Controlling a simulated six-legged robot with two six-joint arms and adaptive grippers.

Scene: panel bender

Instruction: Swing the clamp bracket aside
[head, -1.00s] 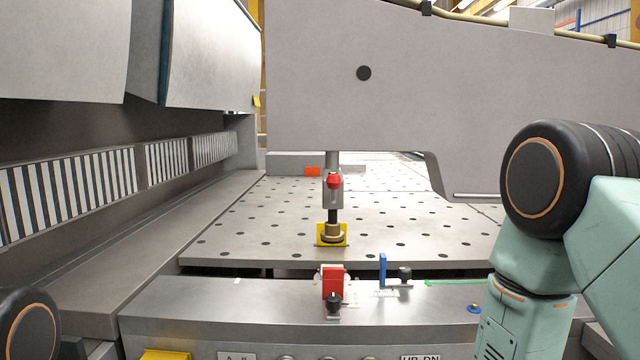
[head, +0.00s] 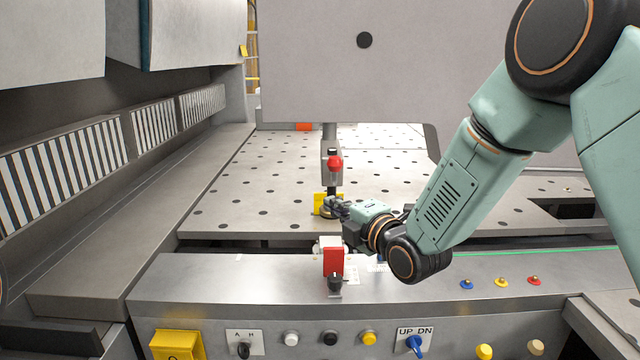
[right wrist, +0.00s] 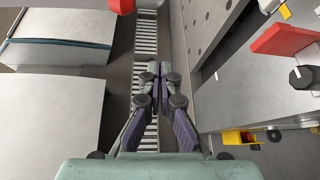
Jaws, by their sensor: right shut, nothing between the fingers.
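I cannot tell for sure which part is the clamp bracket. A red block (head: 333,261) with a black knob under it stands on the front rail. Behind it, a vertical clamp spindle with a red knob (head: 335,163) comes down to a yellow piece (head: 319,203) on the perforated table. My right gripper (head: 331,202) is shut and empty. In the head view it overlaps the spindle's foot; contact is unclear. The right wrist view shows its closed fingers (right wrist: 155,70), with a red piece (right wrist: 283,40) and a black knob (right wrist: 302,77) to their right. My left gripper is not in view.
The perforated table (head: 270,195) lies behind the front rail, under a large grey beam (head: 310,80). Blue, yellow and red buttons (head: 501,283) sit on the rail at right. A switch panel (head: 285,320) is below. Striped panels (head: 60,170) line the left.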

